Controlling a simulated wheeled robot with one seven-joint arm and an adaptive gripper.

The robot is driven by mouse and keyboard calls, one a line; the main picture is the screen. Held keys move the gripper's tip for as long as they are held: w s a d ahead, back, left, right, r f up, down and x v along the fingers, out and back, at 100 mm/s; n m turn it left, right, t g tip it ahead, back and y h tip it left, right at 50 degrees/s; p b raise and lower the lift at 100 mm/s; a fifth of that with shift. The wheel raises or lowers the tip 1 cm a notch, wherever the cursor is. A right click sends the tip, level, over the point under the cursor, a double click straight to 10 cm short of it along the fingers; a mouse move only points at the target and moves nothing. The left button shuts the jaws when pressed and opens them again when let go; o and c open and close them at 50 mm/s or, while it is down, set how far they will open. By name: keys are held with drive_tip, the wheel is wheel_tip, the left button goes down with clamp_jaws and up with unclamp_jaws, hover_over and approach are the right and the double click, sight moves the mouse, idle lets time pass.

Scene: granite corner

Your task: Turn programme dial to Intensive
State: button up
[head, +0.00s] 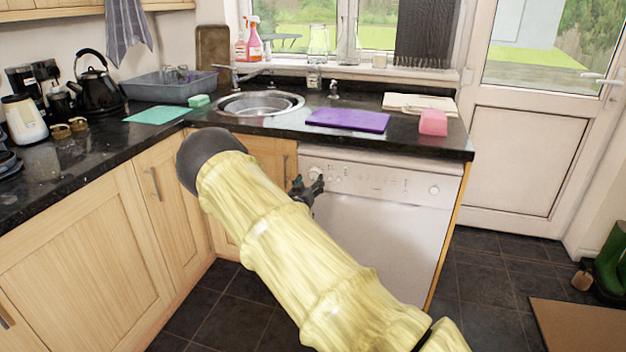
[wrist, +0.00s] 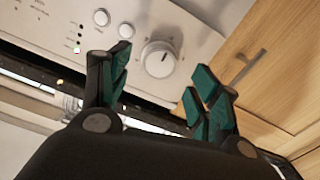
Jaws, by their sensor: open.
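The programme dial (wrist: 159,58) is a round white knob with a raised grip bar, on the white dishwasher's control panel. In the wrist view it sits between and beyond my two fingertips. My gripper (wrist: 155,90) is open, with dark fingers and teal pads, and nothing is between them. In the head view my gripper (head: 308,184) is at the left end of the dishwasher (head: 375,235) panel, close to the dial (head: 316,172). The lettering around the dial is too small to read, so its setting cannot be told.
Round buttons (wrist: 102,17) and small indicator lights sit beside the dial. A wooden cupboard door (wrist: 262,75) with a handle adjoins the dishwasher. The black worktop (head: 440,152) overhangs above the panel.

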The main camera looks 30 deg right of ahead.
sight(314, 176)
drive_tip(key=shift+x, duration=1.9)
drive_tip(key=c, duration=1)
drive_tip(key=shift+c, duration=0.2)
drive_tip(key=shift+m, duration=0.3)
drive_tip(key=m+b, duration=0.2)
drive_tip(key=m, duration=0.2)
drive_tip(key=shift+f+m+b, duration=0.1)
drive_tip(key=shift+m+b, duration=0.2)
drive_tip(key=shift+m, duration=0.1)
drive_tip(key=m+b, duration=0.2)
drive_tip(key=m, duration=0.2)
drive_tip(key=shift+m+b, duration=0.5)
drive_tip(key=shift+m, duration=0.7)
